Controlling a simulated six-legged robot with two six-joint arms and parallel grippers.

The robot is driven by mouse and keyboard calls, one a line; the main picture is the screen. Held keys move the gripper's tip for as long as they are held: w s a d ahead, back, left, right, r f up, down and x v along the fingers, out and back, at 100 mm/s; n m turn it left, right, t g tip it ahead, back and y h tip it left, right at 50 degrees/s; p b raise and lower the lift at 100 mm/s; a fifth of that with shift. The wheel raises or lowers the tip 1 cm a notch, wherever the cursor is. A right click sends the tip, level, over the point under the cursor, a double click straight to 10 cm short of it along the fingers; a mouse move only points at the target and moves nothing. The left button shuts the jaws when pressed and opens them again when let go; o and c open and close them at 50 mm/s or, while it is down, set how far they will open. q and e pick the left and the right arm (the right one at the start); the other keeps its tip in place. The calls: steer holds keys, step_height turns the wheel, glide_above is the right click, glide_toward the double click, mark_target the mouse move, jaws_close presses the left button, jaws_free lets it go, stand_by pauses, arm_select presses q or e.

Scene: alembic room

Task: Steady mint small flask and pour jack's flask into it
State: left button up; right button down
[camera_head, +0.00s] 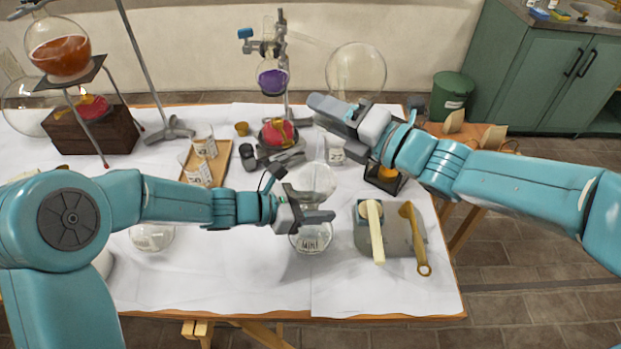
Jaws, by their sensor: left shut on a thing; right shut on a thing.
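The mint small flask (311,243) is clear glass with a dark label, low in the middle of the white-covered table. My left gripper (318,217) is shut on it just above its label; the jaws hide its upper part. My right gripper (330,108) is shut and higher up, over the back right of the table. A large clear round flask (356,68) shows right behind this gripper, its bulb uppermost. It appears to be the jack's flask in the jaws, but the grip is hidden and no name is legible. Another clear round glass (313,181) shows just behind the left gripper.
A labelled beaker (336,153) stands below my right gripper. A burner stand (383,176) and a grey board with tools (388,238) are at right. A clamp stand holds a purple flask (273,78) behind. A small round flask (152,237) is left. The front table is clear.

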mark_target(347, 97)
stand_by(0.3)
steer(key=m, duration=0.4)
steer(key=w+f+m, duration=0.1)
steer(key=m, duration=0.1)
steer(key=shift+d, duration=0.3)
steer(key=m, duration=0.2)
steer(key=shift+w+d+f+m, duration=0.15)
steer(key=shift+d+m, duration=0.05)
steer(key=shift+m, duration=0.1)
steer(key=shift+w+d+m, duration=0.15)
steer(key=shift+w+m, duration=0.1)
steer(key=shift+m, duration=0.95)
steer(key=m, duration=0.3)
steer(key=shift+w+d+r, duration=0.15)
steer(key=shift+w+r, duration=0.05)
steer(key=shift+r, duration=0.1)
steer(key=m, duration=0.5)
steer(key=shift+w+d+r, duration=0.1)
steer(key=shift+w+r, duration=0.05)
steer(key=shift+w+d+r+m, duration=0.15)
steer(key=shift+w+d+m, duration=0.4)
steer(key=shift+m, duration=0.5)
steer(key=shift+w+d+r+m, duration=0.1)
steer(key=shift+w+d+m, duration=0.25)
steer(key=shift+w+m, duration=0.5)
steer(key=shift+s, duration=0.2)
